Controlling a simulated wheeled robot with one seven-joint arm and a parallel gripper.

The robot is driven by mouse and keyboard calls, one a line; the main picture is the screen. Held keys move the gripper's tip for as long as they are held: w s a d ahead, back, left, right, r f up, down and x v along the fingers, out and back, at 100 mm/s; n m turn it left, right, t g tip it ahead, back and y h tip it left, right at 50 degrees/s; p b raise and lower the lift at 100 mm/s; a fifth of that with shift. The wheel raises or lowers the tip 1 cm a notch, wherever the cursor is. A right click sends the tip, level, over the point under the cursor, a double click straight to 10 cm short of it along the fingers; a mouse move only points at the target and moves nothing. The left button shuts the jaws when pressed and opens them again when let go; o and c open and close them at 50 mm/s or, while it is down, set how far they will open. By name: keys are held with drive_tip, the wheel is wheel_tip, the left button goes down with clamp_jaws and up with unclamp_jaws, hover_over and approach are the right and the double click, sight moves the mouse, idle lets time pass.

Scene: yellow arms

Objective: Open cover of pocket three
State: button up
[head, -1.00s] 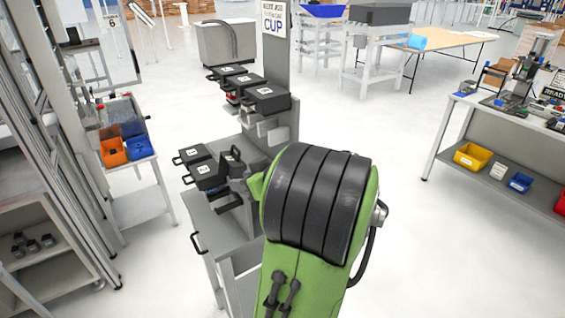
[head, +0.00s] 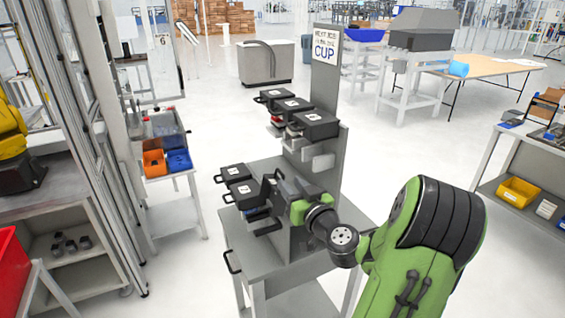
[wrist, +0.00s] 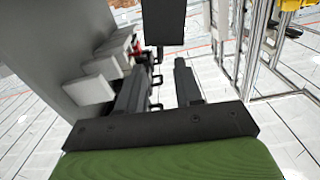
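Black box-like covers with handles sit on a grey stand in two rows. The upper row has a left cover (head: 274,96), a middle cover (head: 291,105) and a right cover (head: 316,124). The lower row shows two lying flat, a far cover (head: 231,172) and a near cover (head: 243,192). I cannot read the numbers well enough to pick out pocket three. My gripper (head: 274,183) is at the lower row, right of the near cover. In the wrist view my gripper (wrist: 160,65) has its fingers apart. A dark panel (wrist: 163,22) and small handles show beyond and between them; contact is unclear.
Light grey blocks (wrist: 88,90) stick out at left in the wrist view. A side table with orange (head: 154,162) and blue bins stands left. White floor lies between.

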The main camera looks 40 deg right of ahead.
sight(281, 172)
drive_tip(key=p+x, duration=0.1)
drive_tip(key=x, duration=0.1)
drive_tip(key=p+x, duration=0.1)
drive_tip(key=x, duration=0.2)
drive_tip(key=shift+w+r, duration=0.2)
drive_tip(key=shift+w, duration=0.1)
drive_tip(key=shift+w+d+f+p, duration=0.2)
drive_tip(key=shift+w+p, duration=0.1)
drive_tip(key=shift+w, duration=0.15)
clamp_jaws()
